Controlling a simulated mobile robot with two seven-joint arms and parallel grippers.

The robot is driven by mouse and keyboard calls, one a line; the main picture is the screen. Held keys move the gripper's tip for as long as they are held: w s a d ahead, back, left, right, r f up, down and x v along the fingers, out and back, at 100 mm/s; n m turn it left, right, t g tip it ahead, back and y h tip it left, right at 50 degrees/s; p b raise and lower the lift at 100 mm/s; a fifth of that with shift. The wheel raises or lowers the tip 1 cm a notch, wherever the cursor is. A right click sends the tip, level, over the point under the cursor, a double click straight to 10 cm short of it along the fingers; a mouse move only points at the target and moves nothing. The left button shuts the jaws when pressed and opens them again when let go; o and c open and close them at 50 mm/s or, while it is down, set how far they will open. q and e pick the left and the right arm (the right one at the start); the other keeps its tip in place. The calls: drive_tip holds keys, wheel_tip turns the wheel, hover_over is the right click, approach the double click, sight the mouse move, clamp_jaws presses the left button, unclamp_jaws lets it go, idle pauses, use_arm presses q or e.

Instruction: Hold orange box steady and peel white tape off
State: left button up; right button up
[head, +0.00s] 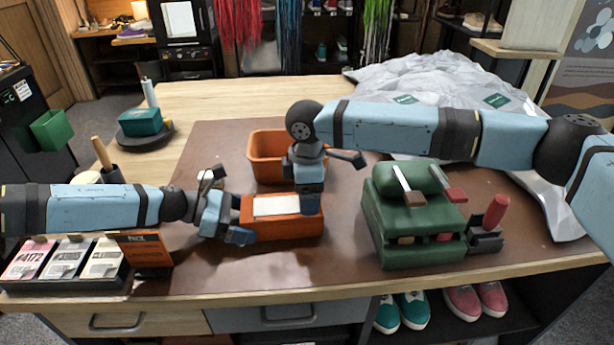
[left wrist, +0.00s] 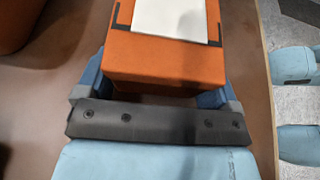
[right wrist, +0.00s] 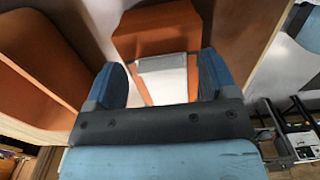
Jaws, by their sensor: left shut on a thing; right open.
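The orange box (head: 290,228) lies on the brown mat. The white tape (head: 276,205) is a flat white patch on its top, and it also shows in the left wrist view (left wrist: 170,17). My right gripper (head: 309,190) is open over the box's other end. In the right wrist view its blue fingers (right wrist: 163,80) stand on either side of the white tape (right wrist: 166,80). I cannot tell whether they touch it.
An open orange bin (head: 268,144) stands just behind the box. A card rack (head: 70,275) stands at the front left. Grey crumpled sheeting (head: 440,85) covers the back right.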

drive_tip(key=shift+f, duration=0.3)
drive_tip(key=c, duration=1)
drive_tip(key=shift+r, duration=0.1)
drive_tip(key=shift+r, duration=3.65)
drive_tip(key=shift+r, duration=0.15)
drive_tip(key=shift+r, duration=1.85)
